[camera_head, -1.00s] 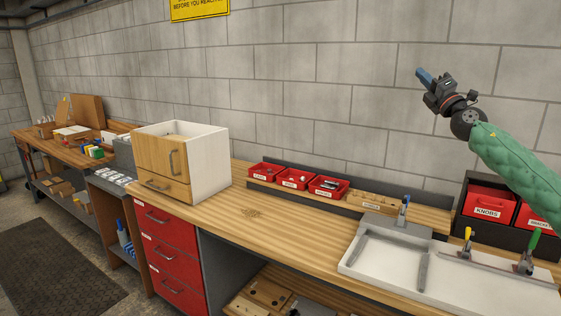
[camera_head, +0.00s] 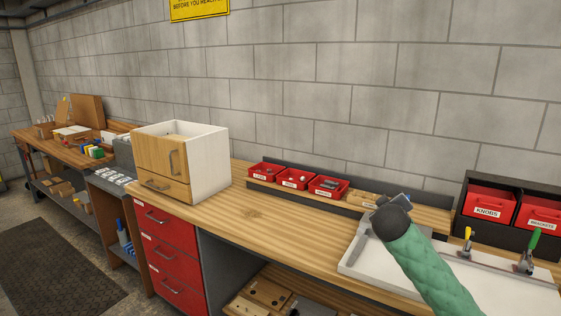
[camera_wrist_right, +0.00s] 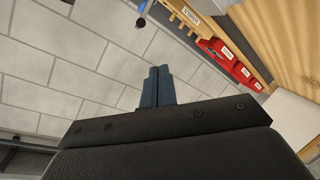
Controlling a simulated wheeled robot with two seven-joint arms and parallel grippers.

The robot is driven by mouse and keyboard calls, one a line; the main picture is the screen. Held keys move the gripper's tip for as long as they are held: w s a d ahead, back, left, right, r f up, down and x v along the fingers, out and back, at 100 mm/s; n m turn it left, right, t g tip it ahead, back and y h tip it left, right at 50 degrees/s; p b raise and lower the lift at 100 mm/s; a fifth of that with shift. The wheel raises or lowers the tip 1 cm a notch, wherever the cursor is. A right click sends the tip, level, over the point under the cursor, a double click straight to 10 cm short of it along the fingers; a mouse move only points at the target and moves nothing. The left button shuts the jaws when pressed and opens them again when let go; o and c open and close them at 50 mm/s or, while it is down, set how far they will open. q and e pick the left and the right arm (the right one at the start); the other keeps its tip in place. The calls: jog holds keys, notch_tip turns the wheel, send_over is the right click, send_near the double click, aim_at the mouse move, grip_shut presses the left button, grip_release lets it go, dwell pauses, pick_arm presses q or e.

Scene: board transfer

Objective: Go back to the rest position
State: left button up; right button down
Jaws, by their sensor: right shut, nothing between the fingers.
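My right arm, in a green sleeve, reaches in from the lower right of the head view, over the white tray (camera_head: 365,262) on the bench. Its gripper is mostly hidden behind the dark wrist there. In the right wrist view my right gripper (camera_wrist_right: 158,72) shows its two blue-grey fingers together, shut and empty, with the block wall behind them. My left gripper is in neither view.
A wooden-front drawer cabinet (camera_head: 210,160) stands on the wooden bench (camera_head: 285,222). Red bins (camera_head: 295,179) line the bench's back. Red knob and bracket bins (camera_head: 488,202) stand at the right. Toggle clamps (camera_head: 530,252) rise from the tray. The bench middle is clear.

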jog(key=s+a+f+g+y, duration=0.2)
jog(key=s+a+f, duration=0.2)
jog(key=s+f, duration=0.4)
jog(key=s+a+f+m+g+y, duration=0.1)
jog(key=s+a+f+g, duration=0.3)
jog(key=f, duration=0.7)
jog(key=s+a+f+y, duration=0.2)
jog(key=s+a+f, duration=0.1)
jog(key=s+f, duration=0.55)
jog(key=s+a+f+g, duration=0.1)
jog(key=s+f+g, duration=0.1)
jog(key=s+f, duration=0.5)
jog(key=s+a+f+m+g+y, duration=0.1)
jog(key=s+a+f+g, duration=0.1)
jog(key=s+f, duration=0.6)
jog(key=s+a+f+m+g, duration=0.1)
jog(key=s+f, duration=0.7)
jog(key=s, duration=0.8)
jog(key=shift+s+a+g+y, duration=0.35)
jog(key=shift+a+g+y, duration=0.05)
jog(key=shift+a+g, duration=0.3)
jog(key=shift+f, duration=0.1)
